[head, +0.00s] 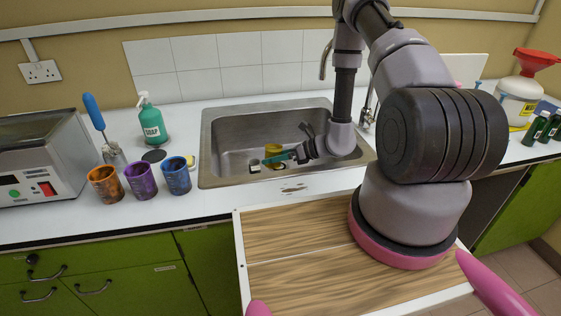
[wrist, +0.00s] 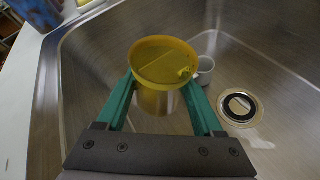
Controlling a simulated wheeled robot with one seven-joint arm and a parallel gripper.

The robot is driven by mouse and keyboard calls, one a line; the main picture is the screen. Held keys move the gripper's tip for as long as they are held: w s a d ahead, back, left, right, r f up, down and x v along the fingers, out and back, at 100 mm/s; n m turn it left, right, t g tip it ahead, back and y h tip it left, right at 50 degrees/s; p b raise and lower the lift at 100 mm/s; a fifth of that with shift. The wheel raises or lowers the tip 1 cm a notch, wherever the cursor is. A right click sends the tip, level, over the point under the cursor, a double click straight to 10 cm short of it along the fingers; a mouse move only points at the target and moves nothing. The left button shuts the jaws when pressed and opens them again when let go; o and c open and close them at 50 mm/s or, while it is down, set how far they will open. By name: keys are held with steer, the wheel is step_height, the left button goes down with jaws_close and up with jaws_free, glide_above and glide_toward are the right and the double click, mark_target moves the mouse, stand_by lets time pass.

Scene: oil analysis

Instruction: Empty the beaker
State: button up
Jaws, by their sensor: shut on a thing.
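The beaker (wrist: 162,64) has a yellow rim and shows a yellow surface at its mouth. I cannot tell if that is liquid or a lid. The green fingers of my gripper (wrist: 162,98) are shut on it from both sides. In the head view the beaker (head: 273,149) shows as a small yellow shape at my gripper (head: 279,158), inside the sink (head: 228,143). Its mouth faces up toward the wrist camera; its exact tilt is unclear. The fingers and my arm partly hide it.
A small white cup (wrist: 205,70) stands in the sink beside the beaker, near the round drain (wrist: 239,106). Orange (head: 105,185), purple (head: 141,181) and blue (head: 176,176) cups stand left of the sink. A green soap bottle (head: 152,126) is behind them.

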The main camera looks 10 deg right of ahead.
mark_target(269, 150)
steer(key=shift+s+a+r+n+t, duration=0.2)
steer(key=shift+s+r+n+t, duration=0.1)
steer(key=shift+s+n, duration=0.1)
steer(key=shift+s+a+r+n+t+h, duration=0.15)
steer(key=shift+r+n, duration=0.1)
steer(key=shift+r, duration=0.4)
steer(key=shift+s+r+n+t+h, duration=0.1)
steer(key=shift+r+n+t, duration=0.1)
steer(key=shift+r, duration=0.4)
steer(key=shift+s+a+r+n+t+h, duration=0.15)
steer(key=shift+r+n, duration=0.1)
steer(key=shift+r, duration=0.4)
steer(key=shift+d, duration=0.1)
